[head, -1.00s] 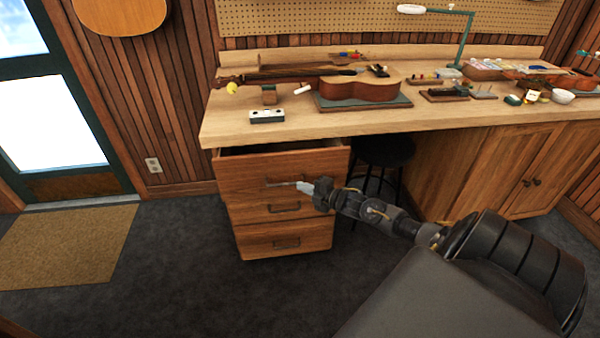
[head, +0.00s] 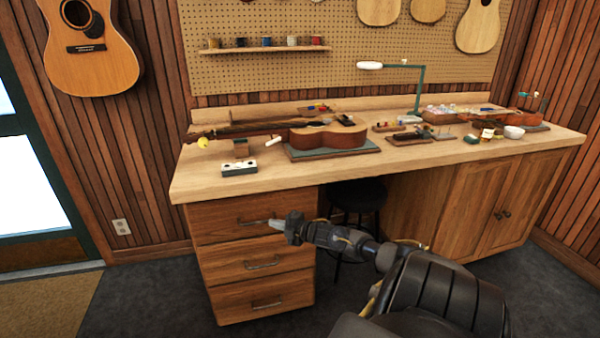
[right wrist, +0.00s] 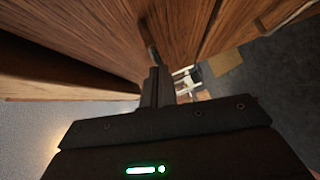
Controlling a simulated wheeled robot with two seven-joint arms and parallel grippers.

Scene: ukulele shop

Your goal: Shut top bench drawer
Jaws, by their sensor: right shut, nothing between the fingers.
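The top bench drawer (head: 220,218) is the uppermost of three wooden drawers under the left end of the workbench (head: 185,183). Its front sits in line with the drawers below, and no opening shows above it. My right gripper (head: 268,222) is shut and empty, with its tip at the middle of the top drawer's front, by the handle. The tip hides most of that handle. In the right wrist view, my shut fingers (right wrist: 155,88) point at brown wood close ahead; whether they touch it is unclear. My left gripper is out of view.
The middle drawer (head: 225,262) and bottom drawer (head: 235,301) look shut. A black stool (head: 358,195) stands under the bench, right of the drawers. A ukulele body (head: 328,138) and tools lie on the benchtop. Dark floor in front is free.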

